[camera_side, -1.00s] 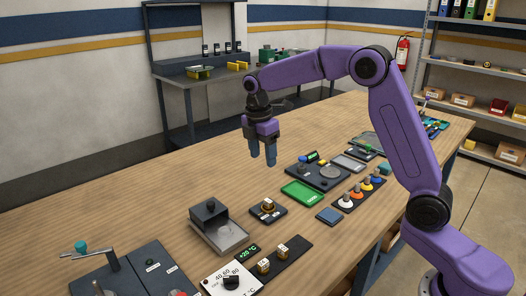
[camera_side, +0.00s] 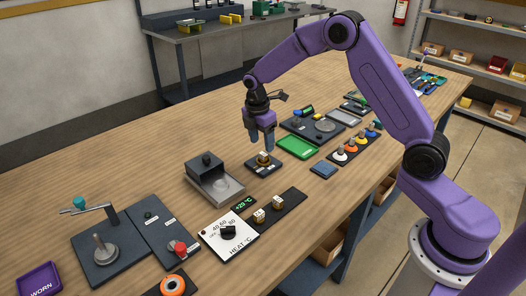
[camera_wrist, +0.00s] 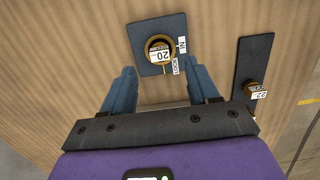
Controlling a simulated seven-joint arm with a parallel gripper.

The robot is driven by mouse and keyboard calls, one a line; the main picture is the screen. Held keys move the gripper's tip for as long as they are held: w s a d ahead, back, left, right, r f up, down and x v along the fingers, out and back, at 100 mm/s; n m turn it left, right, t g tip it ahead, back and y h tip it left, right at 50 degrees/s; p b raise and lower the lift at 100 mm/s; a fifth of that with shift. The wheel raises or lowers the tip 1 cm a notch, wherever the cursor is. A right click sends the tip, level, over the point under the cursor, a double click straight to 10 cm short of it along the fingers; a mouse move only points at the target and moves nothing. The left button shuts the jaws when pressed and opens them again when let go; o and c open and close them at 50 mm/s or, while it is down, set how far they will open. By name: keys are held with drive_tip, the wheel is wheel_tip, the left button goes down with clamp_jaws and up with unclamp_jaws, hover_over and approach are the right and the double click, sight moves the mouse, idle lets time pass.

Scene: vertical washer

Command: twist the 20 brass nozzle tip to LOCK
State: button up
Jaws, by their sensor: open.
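The brass nozzle tip marked 20 (camera_wrist: 160,50) sits on a small dark square plate (camera_wrist: 143,30) in the wrist view. A white label reading LOCK and another white label stand at its lower right and right. In the side view the tip (camera_side: 263,158) is small, on its plate (camera_side: 252,169). My gripper (camera_wrist: 163,85) is open and empty, its two blue fingers apart. In the wrist view the tip lies beyond the fingertips, between their lines. In the side view my gripper (camera_side: 262,149) is above and close beside the tip; I cannot tell whether it touches.
A dark strip (camera_side: 289,205) holds two more nozzle tips, one marked 22 (camera_wrist: 255,90) in the wrist view. A grey metal tray with a dark block (camera_side: 226,188) is to the left. A green tray (camera_side: 297,147) and a blue pad (camera_side: 323,170) are to the right.

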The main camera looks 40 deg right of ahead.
sight(263, 154)
drive_tip(key=shift+d+f, duration=0.15)
drive_tip(key=shift+f, duration=1.1)
drive_tip(key=shift+d+f, duration=0.15)
drive_tip(key=shift+f, duration=1.1)
clamp_jaws()
drive_tip(key=m, duration=0.4)
drive_tip(key=shift+m+g, duration=0.3)
drive_tip(key=m, duration=0.8)
drive_tip(key=shift+w+g+y, duration=0.1)
drive_tip(key=shift+g+y, duration=0.2)
drive_tip(key=shift+y, duration=0.1)
drive_tip(key=m, duration=0.5)
drive_tip(key=shift+d+y, duration=0.1)
drive_tip(key=shift+y, duration=0.2)
